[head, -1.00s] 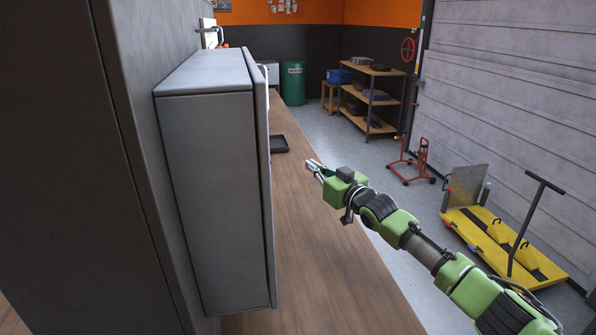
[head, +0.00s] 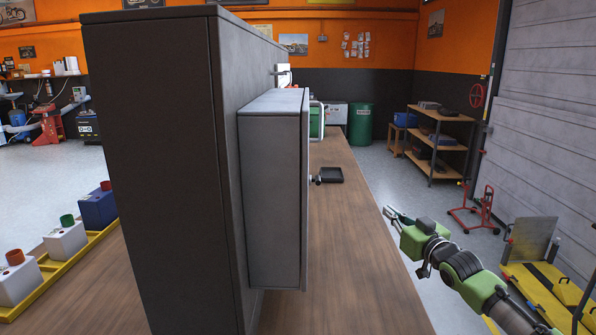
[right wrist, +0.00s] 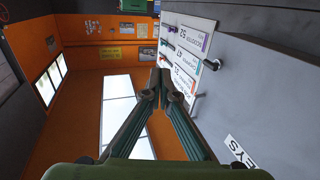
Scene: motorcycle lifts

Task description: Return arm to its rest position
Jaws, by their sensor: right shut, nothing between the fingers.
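My right gripper (head: 389,212) is in the head view at the right, beyond the right edge of the wooden bench (head: 345,240). Its arm comes in from the lower right. In the right wrist view the two fingers of the right gripper (right wrist: 160,75) meet at their tips, with nothing between them. It is apart from the grey cabinet (head: 272,190) fixed to the dark upright panel (head: 165,180). My left gripper is not in view.
A small black tray (head: 329,174) lies on the bench beside the cabinet. Button boxes (head: 66,241) stand at the left. Shelves (head: 440,140), a green bin (head: 361,124) and a yellow lift (head: 545,285) stand on the floor. The right wrist view shows hanging keys with labels (right wrist: 188,60).

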